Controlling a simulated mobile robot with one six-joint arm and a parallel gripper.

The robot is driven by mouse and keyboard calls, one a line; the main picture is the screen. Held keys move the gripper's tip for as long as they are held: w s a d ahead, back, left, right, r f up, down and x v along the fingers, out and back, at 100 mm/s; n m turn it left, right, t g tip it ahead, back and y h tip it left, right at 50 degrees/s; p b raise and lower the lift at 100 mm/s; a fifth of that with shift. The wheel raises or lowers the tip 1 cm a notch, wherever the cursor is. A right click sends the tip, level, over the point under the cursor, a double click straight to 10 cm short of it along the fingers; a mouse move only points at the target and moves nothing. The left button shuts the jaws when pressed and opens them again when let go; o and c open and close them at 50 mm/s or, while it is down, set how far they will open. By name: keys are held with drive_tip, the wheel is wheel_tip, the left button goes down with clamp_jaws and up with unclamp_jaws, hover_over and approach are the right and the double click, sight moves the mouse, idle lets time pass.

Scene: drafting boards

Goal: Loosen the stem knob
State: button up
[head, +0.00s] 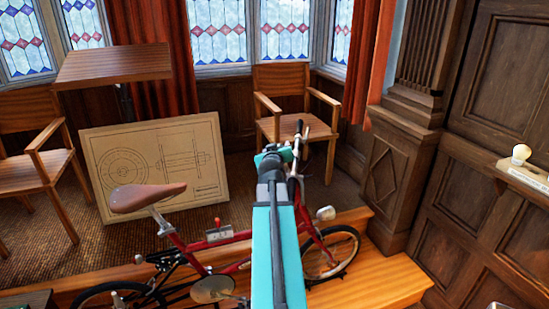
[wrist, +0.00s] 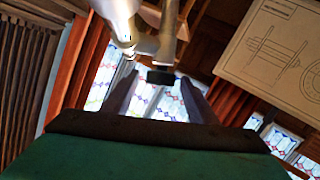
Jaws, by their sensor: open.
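A red bicycle (head: 235,237) with a brown saddle (head: 147,197) stands on the wooden step. My teal arm reaches over its front end, and my gripper (head: 275,154) is close to the handlebar stem (head: 297,160). In the wrist view the stem is a shiny silver tube (wrist: 121,22). A small dark piece on it, apparently the stem knob (wrist: 160,77), shows between and slightly beyond my open fingers (wrist: 160,92). A gap shows on both sides, and I cannot tell its depth. The knob is not distinguishable in the head view, where my arm covers part of the stem.
A drawing board (head: 158,165) leans behind the bicycle. A wooden chair (head: 283,85) stands behind the handlebar, another chair (head: 38,145) at left near a small table (head: 115,64). A panelled pillar (head: 395,175) is to the right. The step (head: 395,278) is bare at its right end.

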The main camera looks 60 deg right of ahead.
drive_tip(key=b+v, duration=0.3)
drive_tip(key=v, duration=0.1)
drive_tip(key=shift+s+a, duration=0.2)
drive_tip(key=shift+a, duration=0.1)
drive_tip(key=shift+a+b, duration=0.15)
drive_tip(key=shift+b, duration=0.4)
drive_tip(key=shift+s+a+r+b, duration=0.15)
drive_tip(key=shift+s+a+b, duration=0.15)
drive_tip(key=shift+b, duration=0.65)
drive_tip(key=shift+a+b, duration=0.1)
drive_tip(key=shift+b, duration=0.2)
drive_tip(key=b+v, duration=0.6)
drive_tip(key=b, duration=0.5)
drive_tip(key=shift+a+r+b, duration=0.2)
drive_tip(key=shift+a+b, duration=0.1)
drive_tip(key=shift+b, duration=0.1)
drive_tip(key=shift+s, duration=0.1)
